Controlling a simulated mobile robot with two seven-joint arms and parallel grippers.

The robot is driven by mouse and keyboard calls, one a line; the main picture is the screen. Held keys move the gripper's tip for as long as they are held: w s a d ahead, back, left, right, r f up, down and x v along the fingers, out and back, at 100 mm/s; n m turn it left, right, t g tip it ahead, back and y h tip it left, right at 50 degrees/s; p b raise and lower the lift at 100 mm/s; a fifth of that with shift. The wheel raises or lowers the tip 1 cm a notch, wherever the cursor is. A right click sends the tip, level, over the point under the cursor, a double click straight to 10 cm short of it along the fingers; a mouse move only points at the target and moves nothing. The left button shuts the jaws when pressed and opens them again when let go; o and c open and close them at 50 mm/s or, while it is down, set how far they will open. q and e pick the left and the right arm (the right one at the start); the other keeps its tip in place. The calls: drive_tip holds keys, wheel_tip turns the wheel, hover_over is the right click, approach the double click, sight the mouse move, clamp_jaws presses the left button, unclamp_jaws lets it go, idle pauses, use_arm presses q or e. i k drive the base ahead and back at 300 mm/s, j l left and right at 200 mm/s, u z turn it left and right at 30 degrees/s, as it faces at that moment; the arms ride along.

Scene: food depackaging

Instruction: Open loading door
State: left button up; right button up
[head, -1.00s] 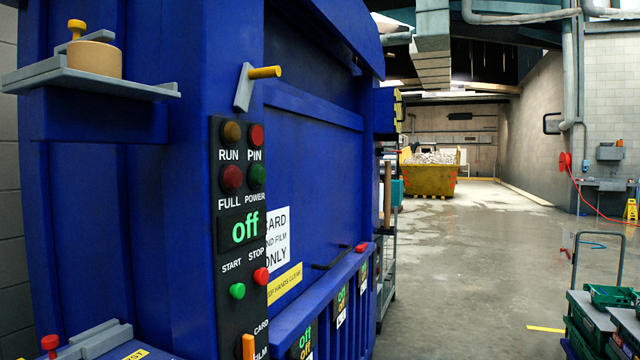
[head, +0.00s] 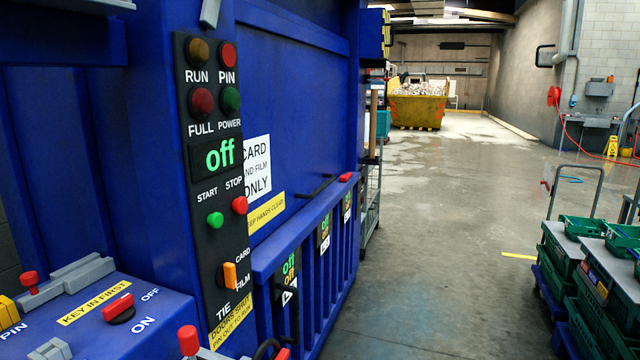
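The blue baler fills the left half of the head view. Its loading door (head: 308,75) is a blue upper panel with a "CARD AND FILM ONLY" sign (head: 257,168) and a yellow "KEEP HANDS CLEAR" label (head: 266,213). A dark bar handle (head: 318,187) sits low on this panel, beside a red knob (head: 345,177). I cannot tell whether the door is latched; it looks closed. The control panel (head: 214,120) reads "off" in green, with a green start button (head: 215,219) and red stop button (head: 240,205). Neither gripper is in view.
Green crates (head: 590,230) on trolleys stand at right. A yellow skip (head: 417,110) is far back. The wet concrete floor (head: 440,230) between is clear.

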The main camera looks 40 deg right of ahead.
sight(293, 71)
drive_tip(key=i+l+u, duration=0.15)
drive_tip(key=l, duration=0.55)
drive_tip(key=i+l+u, duration=0.15)
drive_tip(key=l, duration=0.55)
drive_tip(key=i+l+u, duration=0.15)
drive_tip(key=i+l, duration=0.15)
drive_tip(key=l, duration=0.4)
drive_tip(key=i+l+u, duration=0.2)
drive_tip(key=l, duration=0.55)
drive_tip(key=l+u, duration=0.15)
drive_tip(key=l, duration=0.6)
